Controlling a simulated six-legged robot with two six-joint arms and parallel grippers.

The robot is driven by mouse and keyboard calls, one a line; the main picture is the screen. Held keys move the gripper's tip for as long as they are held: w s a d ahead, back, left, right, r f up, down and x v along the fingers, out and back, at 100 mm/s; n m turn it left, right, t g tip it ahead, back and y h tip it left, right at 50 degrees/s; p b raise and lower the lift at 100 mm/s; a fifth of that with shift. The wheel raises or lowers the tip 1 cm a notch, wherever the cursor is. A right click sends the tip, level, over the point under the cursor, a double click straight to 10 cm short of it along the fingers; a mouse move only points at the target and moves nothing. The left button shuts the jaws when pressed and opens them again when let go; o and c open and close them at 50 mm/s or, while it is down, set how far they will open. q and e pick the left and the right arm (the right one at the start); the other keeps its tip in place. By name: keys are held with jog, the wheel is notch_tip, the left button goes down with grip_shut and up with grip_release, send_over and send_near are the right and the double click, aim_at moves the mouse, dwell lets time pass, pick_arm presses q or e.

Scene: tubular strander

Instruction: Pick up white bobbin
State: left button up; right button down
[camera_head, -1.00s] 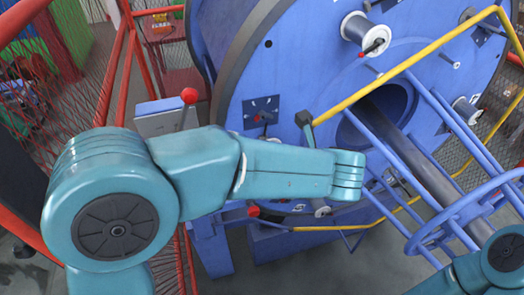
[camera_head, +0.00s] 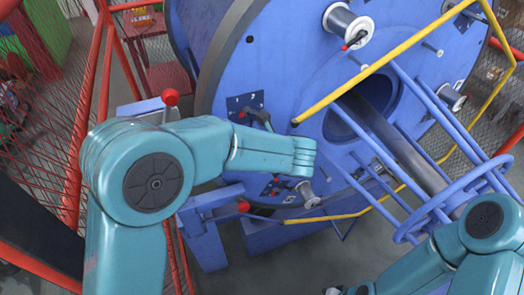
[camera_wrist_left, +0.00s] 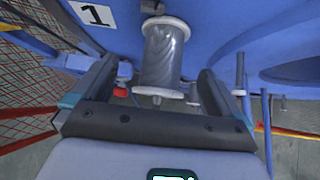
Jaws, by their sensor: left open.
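In the left wrist view a bobbin with white flanges and grey wire (camera_wrist_left: 165,55) stands out from the blue disc, between the fingers of my left gripper (camera_wrist_left: 158,70). The gripper is open, with a gap on both sides of the bobbin. In the head view my left forearm hides most of this gripper. A bobbin (camera_head: 307,194) shows just below the arm's end, and another white bobbin (camera_head: 348,25) is at the top of the disc. I cannot tell for sure which one the wrist view shows.
The blue disc (camera_head: 300,70) fills the middle. Yellow rails (camera_head: 395,60) and blue tubes (camera_head: 440,115) cross on the right. A red mesh fence (camera_head: 45,150) stands at left. A red-knobbed lever (camera_head: 170,98) is near my left arm. A number 1 label (camera_wrist_left: 97,14) is on the disc.

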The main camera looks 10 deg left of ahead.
pick_arm(q)
jog(key=p+x, duration=0.1)
jog(key=x, duration=0.4)
jog(key=shift+w+d, duration=0.15)
jog(key=shift+w, duration=0.1)
jog(key=shift+s, duration=0.2)
jog(key=shift+c, duration=0.3)
jog(key=shift+w, duration=0.1)
jog(key=c, duration=1.4)
